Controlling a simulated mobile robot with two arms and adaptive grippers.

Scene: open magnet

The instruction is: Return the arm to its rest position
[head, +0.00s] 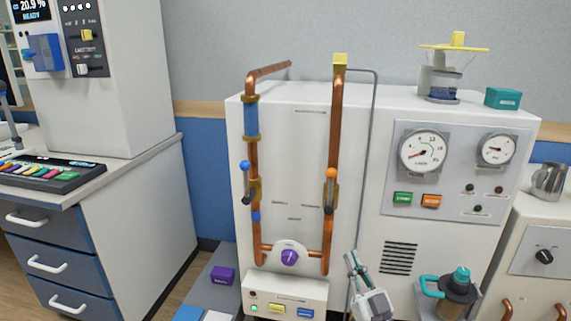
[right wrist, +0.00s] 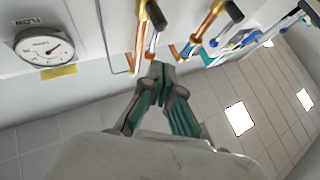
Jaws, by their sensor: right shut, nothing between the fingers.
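My right gripper (head: 355,265) is in the lower middle of the head view, in front of the white machine (head: 300,150). Its teal-padded fingers are shut and empty. The right wrist view shows the same gripper (right wrist: 157,75) with its fingertips together, apart from the copper pipes (right wrist: 205,30) behind it. In the head view the copper pipes (head: 337,120) run up the machine's front, with a blue-knobbed lever on the left one and an orange-knobbed lever on the right one. My left gripper is not in view.
A purple knob (head: 289,257) sits between the pipes, above a panel with coloured buttons (head: 280,308). A teal-topped canister (head: 455,290) stands right of my right gripper. Gauges (head: 423,152) are on the machine's right panel. A drawer cabinet (head: 110,235) stands at the left.

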